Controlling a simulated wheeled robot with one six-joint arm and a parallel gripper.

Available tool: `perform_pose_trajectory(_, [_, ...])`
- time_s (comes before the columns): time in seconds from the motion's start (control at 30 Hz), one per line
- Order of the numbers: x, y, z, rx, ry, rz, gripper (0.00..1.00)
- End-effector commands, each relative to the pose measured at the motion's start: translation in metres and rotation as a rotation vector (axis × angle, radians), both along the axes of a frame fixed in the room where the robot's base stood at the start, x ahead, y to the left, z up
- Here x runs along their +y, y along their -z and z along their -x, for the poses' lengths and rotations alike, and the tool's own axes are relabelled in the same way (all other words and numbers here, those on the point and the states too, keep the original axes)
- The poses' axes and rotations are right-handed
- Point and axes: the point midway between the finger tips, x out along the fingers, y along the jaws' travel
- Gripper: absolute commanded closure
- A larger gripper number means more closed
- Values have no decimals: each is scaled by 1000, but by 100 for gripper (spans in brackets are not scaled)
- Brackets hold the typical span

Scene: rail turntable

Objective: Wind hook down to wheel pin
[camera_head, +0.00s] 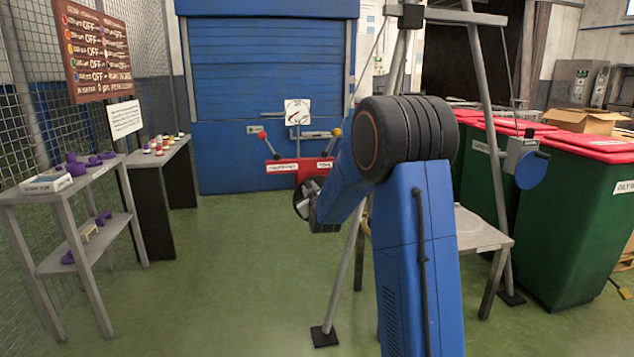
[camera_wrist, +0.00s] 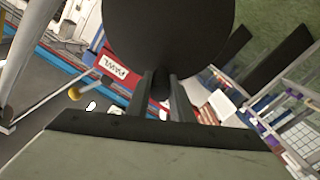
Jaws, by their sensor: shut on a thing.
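My gripper (camera_head: 310,208) is left of my raised arm in the head view, well above the floor. In the wrist view its two fingers (camera_wrist: 163,100) are shut on a short stub of a dark round disc (camera_wrist: 168,38). That disc also shows edge-on in the head view (camera_head: 300,199). A winch box (camera_head: 516,152) with a blue disc (camera_head: 531,170) and a small crank sits on the right leg of a grey frame (camera_head: 483,110). I cannot make out the hook or the wheel pin; my arm hides the middle of the frame.
A red unit (camera_head: 283,171) with ball-ended levers stands before the blue shutter (camera_head: 235,85); its PAWL label (camera_wrist: 114,67) shows in the wrist view. A grey shelf (camera_head: 75,228) stands left, green bins (camera_head: 575,225) right. The green floor (camera_head: 220,270) between is open.

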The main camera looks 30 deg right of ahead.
Motion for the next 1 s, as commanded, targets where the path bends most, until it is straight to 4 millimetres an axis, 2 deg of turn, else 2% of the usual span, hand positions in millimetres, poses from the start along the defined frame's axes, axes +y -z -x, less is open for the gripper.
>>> perform_pose_trajectory(0.3, [10,8,-2,35,-3,103,100])
perform_pose_trajectory(0.77, [11,9,-2,41,-2,128,100])
perform_pose_trajectory(1.0, [16,13,-4,61,-2,200,100])
